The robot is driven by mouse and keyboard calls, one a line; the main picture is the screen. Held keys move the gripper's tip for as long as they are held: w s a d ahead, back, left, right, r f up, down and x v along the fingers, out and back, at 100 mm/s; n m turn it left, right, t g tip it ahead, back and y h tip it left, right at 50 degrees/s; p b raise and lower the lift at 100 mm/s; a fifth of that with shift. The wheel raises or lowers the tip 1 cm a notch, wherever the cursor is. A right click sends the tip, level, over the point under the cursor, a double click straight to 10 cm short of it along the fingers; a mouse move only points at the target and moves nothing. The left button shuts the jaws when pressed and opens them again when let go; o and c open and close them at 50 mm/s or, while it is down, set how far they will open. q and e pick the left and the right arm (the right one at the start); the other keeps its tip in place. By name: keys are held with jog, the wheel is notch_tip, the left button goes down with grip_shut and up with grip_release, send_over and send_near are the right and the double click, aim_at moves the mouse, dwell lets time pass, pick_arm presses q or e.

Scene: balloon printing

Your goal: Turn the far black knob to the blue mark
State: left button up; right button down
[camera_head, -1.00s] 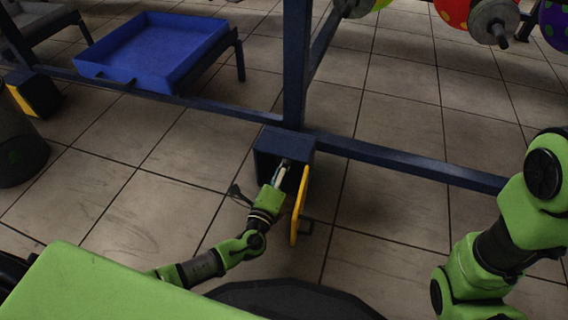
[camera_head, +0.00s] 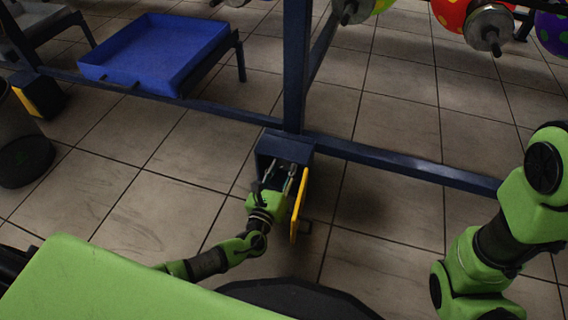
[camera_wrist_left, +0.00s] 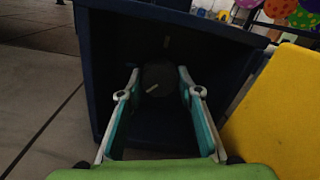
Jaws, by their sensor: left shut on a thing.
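The black knob (camera_wrist_left: 158,76) sits at the back of a dark blue open box and carries a pale pointer line, tilted off upright. My left gripper (camera_wrist_left: 158,84) reaches into the box, its teal-lined fingers on both sides of the knob, shut on it. In the head view my left gripper (camera_head: 283,172) is inside the box (camera_head: 285,143), and the knob is hidden there. A small dull mark (camera_wrist_left: 167,43) shows above the knob; its colour is too dark to tell. I cannot make out a blue mark. My right gripper is out of view.
The yellow door (camera_head: 299,206) of the box stands open, close to the right of my left gripper. The box is fixed to a dark blue frame (camera_head: 400,163). A blue tray (camera_head: 150,55) is at the back left. The floor in front is clear.

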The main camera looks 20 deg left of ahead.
pick_arm(q)
jog(key=m+p, duration=0.2)
jog(key=m, duration=0.2)
jog(key=shift+r+m, duration=0.1)
jog(key=shift+m, duration=0.2)
jog(key=shift+m+p, duration=0.95)
jog(key=shift+m, duration=1.65)
jog(key=o, duration=1.1)
jog(key=s, duration=0.7)
jog(key=shift+s+a, duration=0.2)
jog(key=shift+s, duration=0.05)
